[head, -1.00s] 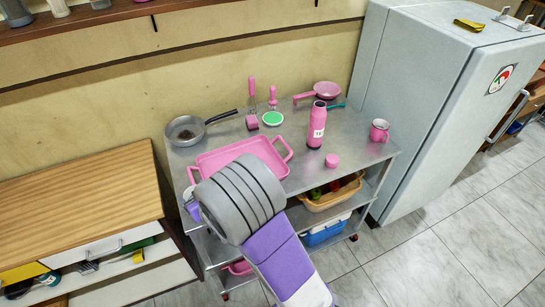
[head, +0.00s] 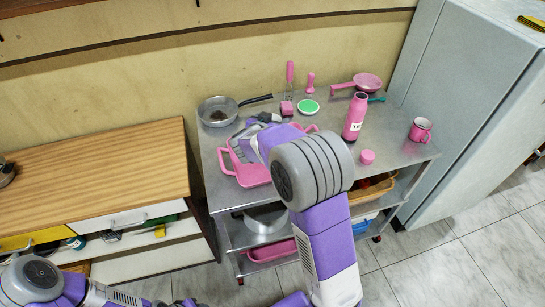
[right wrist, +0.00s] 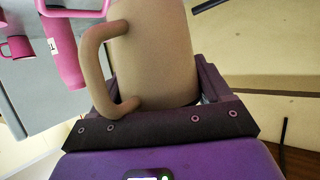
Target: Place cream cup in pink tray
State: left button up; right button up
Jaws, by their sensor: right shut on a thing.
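In the right wrist view, the cream cup (right wrist: 160,55) fills the space between the fingers of my right gripper (right wrist: 165,105), which is shut on it. The cup's curved handle points left. In the head view, my right gripper (head: 252,128) is above the pink tray (head: 226,160), at its back part. The cup is not clearly seen in the head view, and my arm hides much of the tray. Part of my left arm shows at the lower left of the head view; its gripper is too cropped to read.
The metal table (head: 392,150) also holds a pan (head: 216,110), a pink bottle (head: 355,116), a pink mug (head: 420,130), a small pink cup (head: 367,157) and a green-topped item (head: 309,107). A wooden cabinet (head: 90,185) stands left, a fridge (head: 470,90) right. The table's right part has free room.

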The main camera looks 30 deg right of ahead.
jog(key=shift+s+d+f+m+g+h, duration=0.15)
jog(key=shift+d+f+m+g+h, duration=0.1)
jog(key=shift+d+m+g+h, duration=0.35)
jog(key=shift+d+f+b, duration=0.1)
jog(key=shift+f+b, duration=0.25)
jog(key=shift+b, duration=0.1)
notch_tip(320, 180, down, 9)
jog(key=b, duration=0.4)
jog(key=shift+f+b, duration=0.15)
jog(key=shift+b, duration=0.25)
jog(key=shift+s, duration=0.1)
